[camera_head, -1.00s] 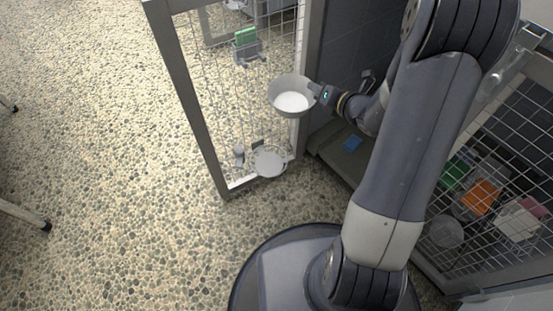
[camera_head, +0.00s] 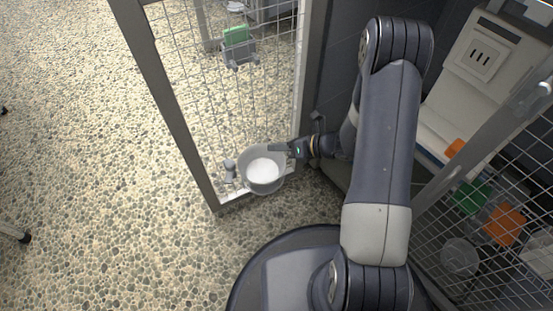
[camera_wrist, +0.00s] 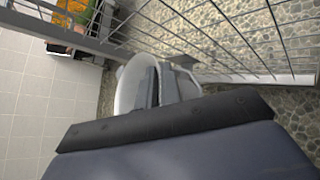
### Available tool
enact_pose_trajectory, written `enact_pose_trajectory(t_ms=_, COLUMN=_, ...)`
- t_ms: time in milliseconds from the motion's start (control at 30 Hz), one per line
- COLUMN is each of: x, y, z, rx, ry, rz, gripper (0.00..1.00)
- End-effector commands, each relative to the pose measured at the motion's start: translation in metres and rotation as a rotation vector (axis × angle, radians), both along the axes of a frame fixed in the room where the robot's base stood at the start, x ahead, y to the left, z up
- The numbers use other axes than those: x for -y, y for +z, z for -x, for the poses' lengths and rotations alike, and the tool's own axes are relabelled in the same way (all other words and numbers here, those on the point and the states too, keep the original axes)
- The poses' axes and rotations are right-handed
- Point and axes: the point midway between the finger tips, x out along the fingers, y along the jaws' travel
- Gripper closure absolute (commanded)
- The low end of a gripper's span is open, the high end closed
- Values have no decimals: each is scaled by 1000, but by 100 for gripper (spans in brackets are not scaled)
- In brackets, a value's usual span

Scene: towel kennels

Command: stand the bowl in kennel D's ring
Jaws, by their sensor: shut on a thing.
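The bowl (camera_head: 266,152) is pale grey with white contents and looks roughly level in the head view. My gripper (camera_head: 284,148) is shut on its right rim. In the wrist view my gripper's fingers (camera_wrist: 155,86) pinch the wall of the bowl (camera_wrist: 127,82). The ring (camera_wrist: 188,72) shows partly beside the bowl, near the mesh. In the head view the bowl is in front of the ring at the foot of the mesh door and hides most of it. I cannot tell whether the bowl touches the ring.
The mesh door (camera_head: 163,87) stands open, with a green card (camera_head: 236,36) in a holder on it. A small grey fitting (camera_head: 229,166) is left of the bowl. At right, another mesh front has orange (camera_head: 506,224) and green items behind it. Pebbled floor at left is mostly clear.

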Motion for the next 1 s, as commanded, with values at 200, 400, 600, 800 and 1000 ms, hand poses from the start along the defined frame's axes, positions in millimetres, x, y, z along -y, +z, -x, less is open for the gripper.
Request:
enact_pose_trajectory(t_ms=200, x=0, y=-28, z=0, rx=-1, ry=-2, rz=-1, gripper=100)
enact_pose_trajectory(t_ms=400, x=0, y=-41, z=0, rx=1, ry=-2, rz=-1, gripper=100)
enact_pose_trajectory(t_ms=600, x=0, y=-41, z=-1, rx=1, ry=-2, rz=-1, gripper=100)
enact_pose_trajectory(t_ms=800, x=0, y=-42, z=0, rx=1, ry=-2, rz=1, gripper=83)
enact_pose_trajectory(t_ms=1000, x=0, y=-42, z=-1, rx=1, ry=-2, rz=1, gripper=73)
